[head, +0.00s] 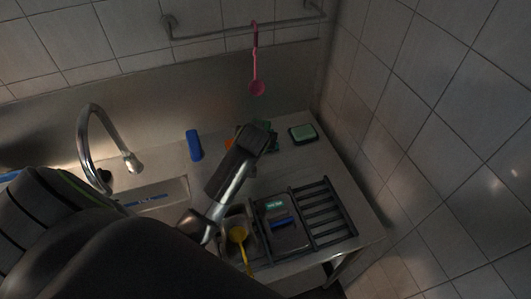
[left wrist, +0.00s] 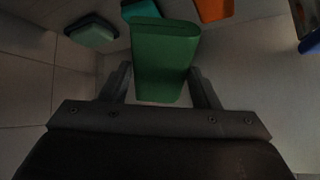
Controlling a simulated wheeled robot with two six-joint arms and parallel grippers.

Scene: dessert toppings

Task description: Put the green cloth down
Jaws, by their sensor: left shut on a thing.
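The green cloth (left wrist: 165,58), a folded block, is between the two fingers of my left gripper (left wrist: 163,85) in the left wrist view. The gripper is shut on it. In the head view my left gripper (head: 260,137) is over the back right of the steel counter, and its dark body hides most of the cloth. I cannot tell whether the cloth touches the counter. My right gripper is not in view.
A green sponge in a dark dish (head: 302,133) lies to the right. An orange item (head: 229,145) and a blue item (head: 194,145) are left of the gripper. A black rack (head: 325,210) and a grey container (head: 283,222) are in front. A pink ladle (head: 257,87) hangs behind.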

